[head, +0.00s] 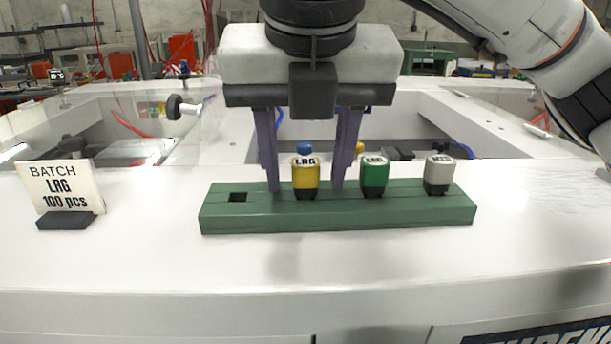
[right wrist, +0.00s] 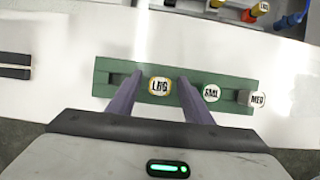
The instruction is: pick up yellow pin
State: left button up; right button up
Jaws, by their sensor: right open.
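The yellow pin (head: 305,178), marked LRG on its top, stands upright in the green block (head: 340,216). It also shows in the right wrist view (right wrist: 160,86). My right gripper (head: 305,188) is open and points down, with one finger on each side of the yellow pin. Its fingertips reach about the height of the block's top. I see a gap between each finger and the pin; the right finger stands between the yellow pin and the green pin (head: 374,177). My left gripper is not in view.
A grey pin (head: 438,174) stands in the block's right end, and an empty square hole (head: 238,197) is at its left end. A sign (head: 62,188) reading BATCH LRG 100 pcs stands to the left. The white surface in front is clear. Blue and yellow parts lie behind the block.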

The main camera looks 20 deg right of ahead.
jog(key=shift+s+f, duration=0.1)
jog(key=shift+f, duration=0.1)
jog(key=c, duration=0.9)
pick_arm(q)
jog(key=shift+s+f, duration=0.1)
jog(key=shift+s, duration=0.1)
pick_arm(e)
jog(key=shift+c, duration=1.2)
